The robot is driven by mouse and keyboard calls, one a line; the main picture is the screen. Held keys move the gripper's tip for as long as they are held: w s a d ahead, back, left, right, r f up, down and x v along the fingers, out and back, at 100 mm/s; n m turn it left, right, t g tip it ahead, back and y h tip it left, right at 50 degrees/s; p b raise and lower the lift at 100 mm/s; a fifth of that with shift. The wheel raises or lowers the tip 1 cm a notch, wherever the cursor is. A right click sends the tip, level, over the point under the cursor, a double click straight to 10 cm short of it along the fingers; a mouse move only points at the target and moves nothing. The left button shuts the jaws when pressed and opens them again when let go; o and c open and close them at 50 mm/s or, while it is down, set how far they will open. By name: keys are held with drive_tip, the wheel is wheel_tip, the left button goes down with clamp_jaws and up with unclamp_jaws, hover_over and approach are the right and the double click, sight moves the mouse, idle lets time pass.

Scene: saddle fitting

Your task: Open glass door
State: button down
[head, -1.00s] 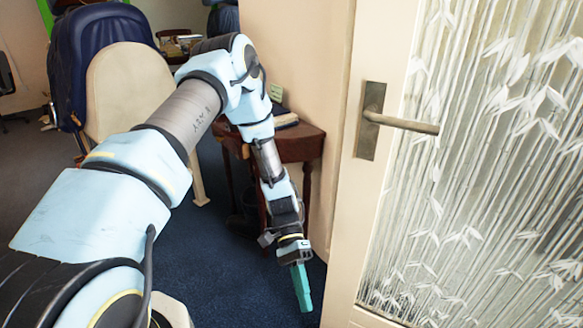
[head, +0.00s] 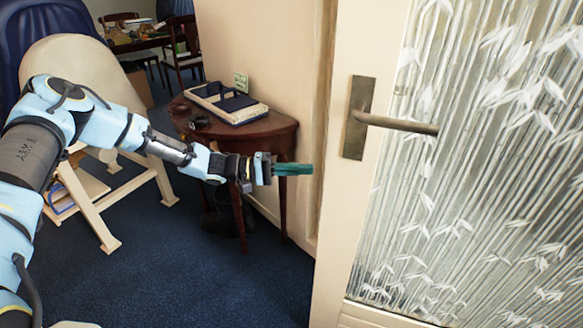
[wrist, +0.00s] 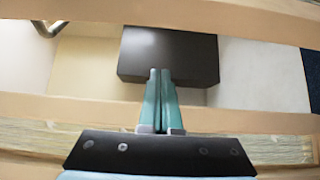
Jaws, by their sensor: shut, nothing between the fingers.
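The glass door (head: 335,250) has a cream frame and a patterned glass pane (head: 480,180) with white leaf shapes. It fills the right of the head view. Its brass lever handle (head: 400,124) sits on a tall plate near the door's left edge. My gripper (head: 312,169) is left of the door edge and lower than the handle, apart from the handle. Its green fingers point right and are closed together with nothing between them. The fingers also show in the wrist view (wrist: 160,75), side by side. Whether the fingertips touch the door edge cannot be told.
A dark wooden half-round table (head: 265,135) stands against the wall behind my gripper, with a tray (head: 228,102) on it. A cream wooden chair (head: 90,100) stands at the left. Blue carpet (head: 190,280) in front is clear.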

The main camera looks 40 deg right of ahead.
drive_tip(key=s+p, duration=0.3)
drive_tip(key=s, duration=0.3)
drive_tip(key=shift+d+p, duration=0.25)
drive_tip(key=shift+p, duration=0.05)
drive_tip(key=shift+a, duration=0.1)
